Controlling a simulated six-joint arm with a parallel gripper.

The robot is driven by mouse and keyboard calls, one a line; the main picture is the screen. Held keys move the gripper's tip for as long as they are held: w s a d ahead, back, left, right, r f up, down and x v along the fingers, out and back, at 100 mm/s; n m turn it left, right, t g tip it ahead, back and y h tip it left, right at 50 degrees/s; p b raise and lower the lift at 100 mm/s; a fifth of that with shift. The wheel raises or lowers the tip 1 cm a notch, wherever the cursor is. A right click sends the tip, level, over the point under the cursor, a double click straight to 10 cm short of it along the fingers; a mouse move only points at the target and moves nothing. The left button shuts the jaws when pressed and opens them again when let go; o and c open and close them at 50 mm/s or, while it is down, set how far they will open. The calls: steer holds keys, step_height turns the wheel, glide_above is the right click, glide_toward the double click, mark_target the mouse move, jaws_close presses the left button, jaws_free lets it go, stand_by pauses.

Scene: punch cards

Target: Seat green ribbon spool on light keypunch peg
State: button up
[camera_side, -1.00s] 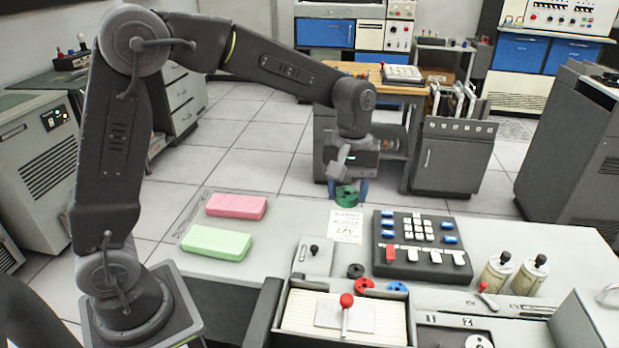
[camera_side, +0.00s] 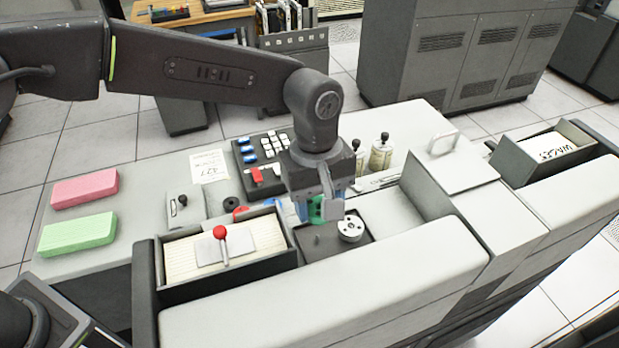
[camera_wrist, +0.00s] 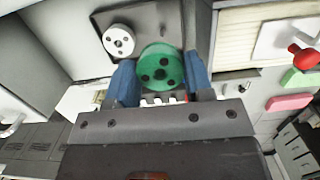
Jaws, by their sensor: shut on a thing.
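My gripper (camera_side: 320,213) is shut on the green ribbon spool (camera_side: 314,209), its blue fingers on either side. The spool is held above a dark recessed plate (camera_side: 352,250). The wrist view shows the green spool's face (camera_wrist: 161,67) with dark holes, between the two fingers. A white spool (camera_side: 350,228) with dark holes sits on the right of the plate; it also shows in the wrist view (camera_wrist: 118,41). A short grey peg (camera_side: 317,239) stands left of the white spool, just below the green one. The spool looks apart from the peg.
A card tray (camera_side: 190,250) with a red-knobbed lever (camera_side: 220,232) stands left of the plate. A long pale housing (camera_side: 330,300) runs along the front.

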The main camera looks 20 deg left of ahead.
mark_target(316, 238)
steer(key=shift+f, duration=2.4)
steer(key=shift+f, duration=0.5)
steer(key=shift+f, duration=0.35)
steer(key=shift+f, duration=0.8)
stand_by(1.0)
steer(key=o, duration=1)
steer(key=shift+s+a+f, duration=0.1)
steer(key=shift+s+f, duration=0.05)
steer(key=shift+f, duration=0.05)
